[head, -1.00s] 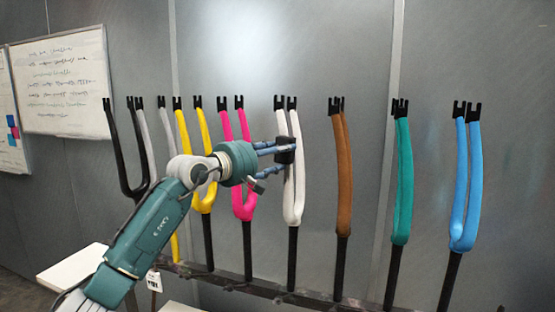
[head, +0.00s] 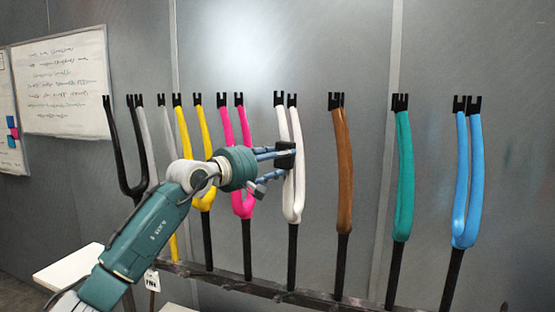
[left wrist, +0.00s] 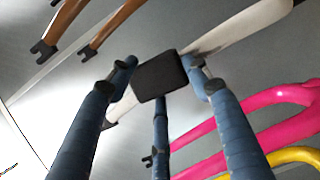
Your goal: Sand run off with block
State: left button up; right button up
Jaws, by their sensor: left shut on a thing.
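My left gripper (head: 272,158) is shut on a black sanding block (head: 285,155) in the head view. The block is at the white fork (head: 297,195), over its legs at about mid-height, and looks to be against them. In the left wrist view the blue fingers of the gripper (left wrist: 160,85) surround the black block (left wrist: 160,75), with the white fork (left wrist: 240,30) running behind it. Whether the block truly touches the paint, and any run under it, cannot be made out. My right gripper is not in view.
A whiteboard (head: 60,85) hangs at left.

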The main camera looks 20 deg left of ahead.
pick_arm(q)
jog(key=shift+s+f+b, duration=0.15)
jog(key=shift+f+b, duration=1.45)
jog(key=shift+f, duration=0.2)
jog(key=shift+s+f+b, duration=0.15)
jog(key=shift+f+b, duration=1.45)
jog(key=shift+f, duration=0.25)
jog(key=shift+s+f+b, duration=0.15)
jog(key=shift+f+b, duration=1.45)
jog(key=shift+f, duration=0.2)
jog(key=s+b, duration=0.1)
jog(key=s, duration=0.1)
jog(key=s+b, duration=0.1)
jog(key=s, duration=0.1)
jog(key=s+b, duration=0.1)
jog(key=s, duration=0.1)
jog(key=shift+a+r+b, duration=0.25)
jog(key=shift+r+b, duration=0.05)
